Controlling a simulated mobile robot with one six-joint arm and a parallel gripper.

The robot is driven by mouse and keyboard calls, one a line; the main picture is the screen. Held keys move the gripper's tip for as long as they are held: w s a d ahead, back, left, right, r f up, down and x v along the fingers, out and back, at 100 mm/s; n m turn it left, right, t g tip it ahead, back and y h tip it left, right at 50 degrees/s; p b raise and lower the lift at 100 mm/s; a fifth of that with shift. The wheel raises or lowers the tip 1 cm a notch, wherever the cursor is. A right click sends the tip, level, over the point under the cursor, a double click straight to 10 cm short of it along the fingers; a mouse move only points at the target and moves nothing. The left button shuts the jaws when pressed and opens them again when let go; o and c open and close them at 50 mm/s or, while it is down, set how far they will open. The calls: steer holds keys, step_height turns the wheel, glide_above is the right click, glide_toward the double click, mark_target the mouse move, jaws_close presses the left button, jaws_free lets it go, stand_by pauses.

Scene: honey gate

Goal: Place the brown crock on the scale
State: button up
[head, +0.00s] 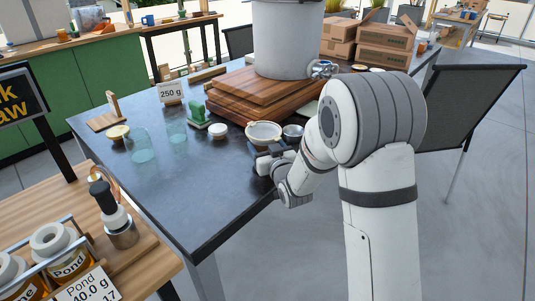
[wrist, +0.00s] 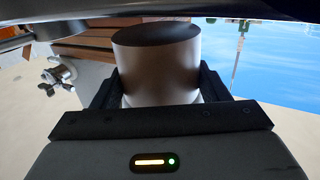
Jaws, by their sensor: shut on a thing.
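My gripper (head: 268,160) is low at the right edge of the dark table, in front of a cream bowl. In the wrist view its two fingers stand either side of a brownish-grey cylinder with a dark top (wrist: 158,72), which I take to be the brown crock. The gripper is shut on it. In the head view the crock is hidden or too small to make out. I cannot identify the scale for certain. A small green device (head: 198,116) stands on the table, left of the wooden boards.
A large grey tank (head: 286,40) with a metal valve (head: 323,69) stands on stacked wooden boards (head: 250,95). The cream bowl (head: 264,132) and a metal bowl (head: 293,131) are close to my gripper. Glass jars (head: 141,146) stand left. The table's front (head: 205,195) is clear.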

steer(key=shift+f+b, duration=0.45)
steer(key=shift+f, duration=0.7)
steer(key=shift+f+b, duration=0.25)
steer(key=shift+b, duration=0.1)
steer(key=o, duration=1.2)
steer(key=shift+r+p, duration=0.2)
steer(key=shift+p, duration=0.55)
